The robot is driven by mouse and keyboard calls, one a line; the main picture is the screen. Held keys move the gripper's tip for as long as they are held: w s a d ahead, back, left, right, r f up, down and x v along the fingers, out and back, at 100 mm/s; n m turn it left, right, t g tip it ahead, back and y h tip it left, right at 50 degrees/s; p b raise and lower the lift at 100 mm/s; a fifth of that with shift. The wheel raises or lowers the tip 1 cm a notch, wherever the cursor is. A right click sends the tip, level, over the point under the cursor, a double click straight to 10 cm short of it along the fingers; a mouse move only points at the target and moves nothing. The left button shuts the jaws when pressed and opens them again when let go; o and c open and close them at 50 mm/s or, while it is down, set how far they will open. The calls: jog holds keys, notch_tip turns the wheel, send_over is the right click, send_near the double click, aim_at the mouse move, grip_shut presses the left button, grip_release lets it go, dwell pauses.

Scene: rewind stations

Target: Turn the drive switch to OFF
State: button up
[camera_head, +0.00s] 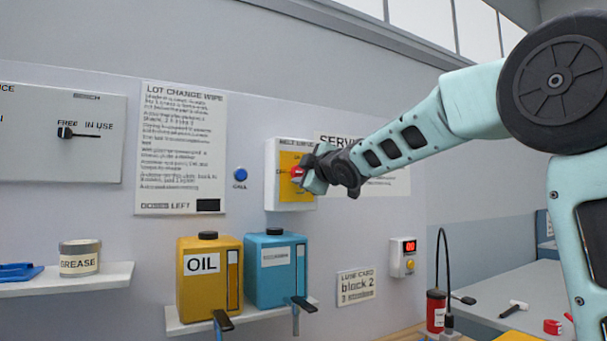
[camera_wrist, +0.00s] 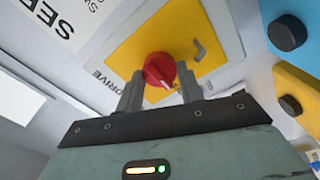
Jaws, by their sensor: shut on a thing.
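The drive switch is a red rotary knob (camera_head: 297,173) on a yellow plate in a white wall box (camera_head: 288,201). In the wrist view the red knob (camera_wrist: 160,70) shows a white pointer line, and the yellow plate (camera_wrist: 135,50) bears the word DRIVE at its edge. My gripper (camera_head: 305,175) is at the box in the head view. In the wrist view my gripper (camera_wrist: 160,92) has one finger on each side of the knob and is shut on it. The fingers hide part of the plate and its lettering, so I cannot read the pointer's setting.
A yellow OIL can (camera_head: 208,285) and a blue can (camera_head: 276,285) stand on a shelf below the box. A blue call button (camera_head: 240,174) is left of it. A small box with a red display (camera_head: 403,257) is lower right. A notice (camera_head: 181,148) hangs left.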

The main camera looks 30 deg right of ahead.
jog(key=o, duration=1)
jog(key=s+p, duration=0.9)
jog(key=s, duration=0.6)
jog(key=shift+r, duration=0.2)
jog(key=p, duration=0.2)
jog(key=shift+s+a+p, duration=0.15)
jog(key=shift+p, duration=0.2)
jog(key=shift+s+f+p, duration=0.15)
jog(key=shift+s+p, duration=0.85)
jog(key=shift+p, duration=1.6)
